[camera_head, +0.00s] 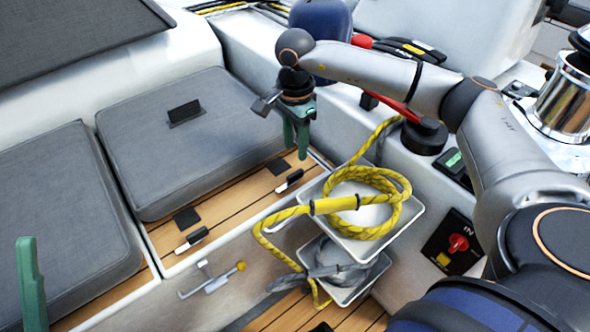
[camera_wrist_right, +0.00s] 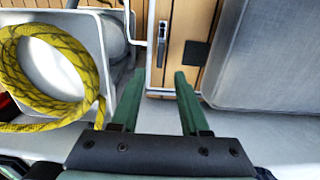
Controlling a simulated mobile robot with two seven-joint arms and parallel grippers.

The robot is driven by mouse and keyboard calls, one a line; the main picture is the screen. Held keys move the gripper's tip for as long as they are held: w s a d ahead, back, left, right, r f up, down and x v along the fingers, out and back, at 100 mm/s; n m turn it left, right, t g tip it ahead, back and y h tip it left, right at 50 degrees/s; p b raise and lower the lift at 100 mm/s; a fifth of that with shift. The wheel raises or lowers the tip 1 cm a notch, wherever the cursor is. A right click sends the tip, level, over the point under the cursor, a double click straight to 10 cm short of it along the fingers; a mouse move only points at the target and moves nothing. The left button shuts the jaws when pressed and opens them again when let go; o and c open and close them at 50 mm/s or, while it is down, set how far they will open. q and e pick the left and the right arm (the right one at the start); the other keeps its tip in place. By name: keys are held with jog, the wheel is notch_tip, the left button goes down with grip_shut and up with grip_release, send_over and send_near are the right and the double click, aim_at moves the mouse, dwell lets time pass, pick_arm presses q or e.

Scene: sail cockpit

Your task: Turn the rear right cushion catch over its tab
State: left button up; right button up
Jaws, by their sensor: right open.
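A grey cushion (camera_head: 185,140) lies on the wooden slats, with two dark tabs along its near side. The farther catch (camera_head: 289,181), black and white, lies just beside the farther tab (camera_head: 278,167), not over it. In the right wrist view this catch (camera_wrist_right: 161,43) is beyond the fingertips and the tab (camera_wrist_right: 195,53) is to its right. The nearer catch (camera_head: 191,240) lies near the nearer tab (camera_head: 186,218). My right gripper (camera_head: 296,148) is open and empty above the slats, apart from the farther catch. One green finger of my left gripper (camera_head: 32,285) shows at lower left.
White bins (camera_head: 405,222) with a coiled yellow rope (camera_head: 375,185) stand right of the catches. A metal latch (camera_head: 212,282) sits on the near bench face. A winch (camera_head: 565,95) and a red switch (camera_head: 458,243) are at the right.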

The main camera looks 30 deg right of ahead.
aim_at(295, 173)
notch_tip(295, 173, down, 9)
jog(key=shift+r+b, duration=0.1)
jog(key=shift+b, duration=1.1)
grip_shut()
